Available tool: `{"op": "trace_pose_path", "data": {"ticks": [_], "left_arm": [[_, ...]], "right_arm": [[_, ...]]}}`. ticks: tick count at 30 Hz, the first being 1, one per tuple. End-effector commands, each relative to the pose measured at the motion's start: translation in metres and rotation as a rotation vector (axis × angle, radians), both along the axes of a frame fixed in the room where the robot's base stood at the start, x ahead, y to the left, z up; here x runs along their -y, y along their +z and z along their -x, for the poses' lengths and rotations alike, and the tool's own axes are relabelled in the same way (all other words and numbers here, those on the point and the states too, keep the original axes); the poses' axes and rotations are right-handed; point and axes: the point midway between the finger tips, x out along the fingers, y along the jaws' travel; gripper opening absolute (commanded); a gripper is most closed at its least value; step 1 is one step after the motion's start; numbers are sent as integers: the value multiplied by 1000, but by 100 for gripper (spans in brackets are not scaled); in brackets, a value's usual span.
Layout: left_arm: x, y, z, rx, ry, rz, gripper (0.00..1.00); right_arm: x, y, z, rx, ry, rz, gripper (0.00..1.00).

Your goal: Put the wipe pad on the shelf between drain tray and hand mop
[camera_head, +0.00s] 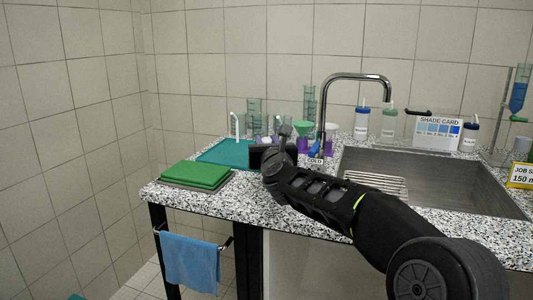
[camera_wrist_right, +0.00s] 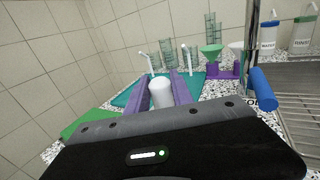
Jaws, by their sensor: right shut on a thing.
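My right gripper (camera_wrist_right: 162,82) is shut on a white, round-ended thing (camera_wrist_right: 161,94), seen between its two purplish fingers in the right wrist view. It is held over the counter's left part, near the teal mat or tray (camera_head: 214,153). In the head view my wrist hides the held thing. A flat green pad or board (camera_head: 195,174) lies on a grey one at the counter's front left corner; it also shows in the right wrist view (camera_wrist_right: 88,124). I cannot tell which thing is the wipe pad, drain tray or hand mop. My left gripper is not in view.
The speckled counter (camera_head: 240,197) holds a steel sink (camera_head: 440,180) and a tall tap (camera_head: 357,77). Funnels, clear cylinders and several bottles stand along the back. A shade card (camera_head: 437,132) stands behind the sink. A blue towel (camera_head: 190,262) hangs from the front rail.

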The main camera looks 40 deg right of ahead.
Motion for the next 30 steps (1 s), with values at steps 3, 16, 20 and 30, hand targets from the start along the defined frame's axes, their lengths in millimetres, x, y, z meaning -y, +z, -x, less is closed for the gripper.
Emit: {"op": "trace_pose_path", "data": {"ticks": [3,16,20,30], "left_arm": [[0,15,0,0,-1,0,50],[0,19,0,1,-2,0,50],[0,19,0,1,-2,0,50],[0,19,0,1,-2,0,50]], "right_arm": [[-1,28,0,3,1,1,0],[0,39,0,0,0,1,0],[0,39,0,0,0,1,0],[0,39,0,0,0,1,0]]}}
